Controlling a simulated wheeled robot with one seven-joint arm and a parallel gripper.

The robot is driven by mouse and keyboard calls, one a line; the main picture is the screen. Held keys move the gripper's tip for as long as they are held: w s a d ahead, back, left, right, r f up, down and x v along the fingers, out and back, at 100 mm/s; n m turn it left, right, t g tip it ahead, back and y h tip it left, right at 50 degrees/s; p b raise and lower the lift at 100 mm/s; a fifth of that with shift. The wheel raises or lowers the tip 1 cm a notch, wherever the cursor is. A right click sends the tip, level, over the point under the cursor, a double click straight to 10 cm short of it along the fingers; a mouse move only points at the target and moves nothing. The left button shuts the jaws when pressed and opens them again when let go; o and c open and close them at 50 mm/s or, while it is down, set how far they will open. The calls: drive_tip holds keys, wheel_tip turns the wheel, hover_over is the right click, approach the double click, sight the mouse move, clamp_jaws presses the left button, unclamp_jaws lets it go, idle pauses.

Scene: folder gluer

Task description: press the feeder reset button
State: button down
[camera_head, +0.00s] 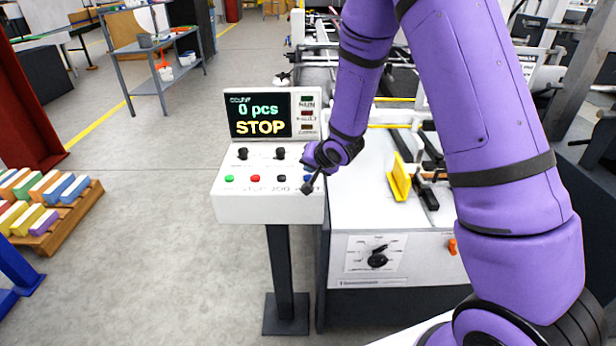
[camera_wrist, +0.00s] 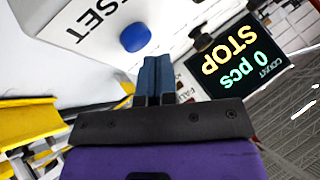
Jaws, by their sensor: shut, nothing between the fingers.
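The control panel (camera_head: 217,206) is a white sloped box on a dark post, with a screen (camera_head: 262,116) reading "0 pcs" and "STOP". A row of green, red, black and blue buttons runs along its lower part. The blue button (camera_head: 307,177) is partly covered by my gripper (camera_head: 308,187). In the wrist view the blue button (camera_wrist: 134,37) shows clear beside the letters "SET"; the rest of the word is cut off. My gripper's two dark-blue fingers (camera_wrist: 153,68) are shut together and empty. Their tips are close to the blue button, apparently just short of it.
Two black knobs (camera_head: 280,153) stand above the button row. The white machine (camera_head: 370,215) with yellow guides (camera_head: 399,178) is right of the panel. A pallet of coloured stacks (camera_head: 50,215) lies at the left.

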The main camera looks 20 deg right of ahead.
drive_tip(key=shift+r, duration=0.25)
drive_tip(key=shift+r, duration=2.5)
drive_tip(key=shift+r, duration=0.1)
wheel_tip(320, 180, up, 10)
drive_tip(key=h, duration=0.2)
hover_over(310, 176)
drive_tip(key=s+d, duration=0.4)
drive_tip(key=s, duration=0.1)
drive_tip(key=s+d+r+n+g+h, duration=0.1)
drive_tip(key=s+d+r+n, duration=0.1)
drive_tip(key=s+r, duration=0.55)
drive_tip(key=s+r+n+g, duration=0.1)
drive_tip(key=s+r, duration=0.2)
drive_tip(key=s, duration=0.9)
drive_tip(key=s+r+n+g, duration=0.1)
drive_tip(key=s+r+n, duration=0.1)
drive_tip(key=s, duration=1.1)
drive_tip(key=shift+d+r+g, duration=0.15)
drive_tip(key=shift+r+g, duration=0.15)
drive_tip(key=shift+r, duration=0.35)
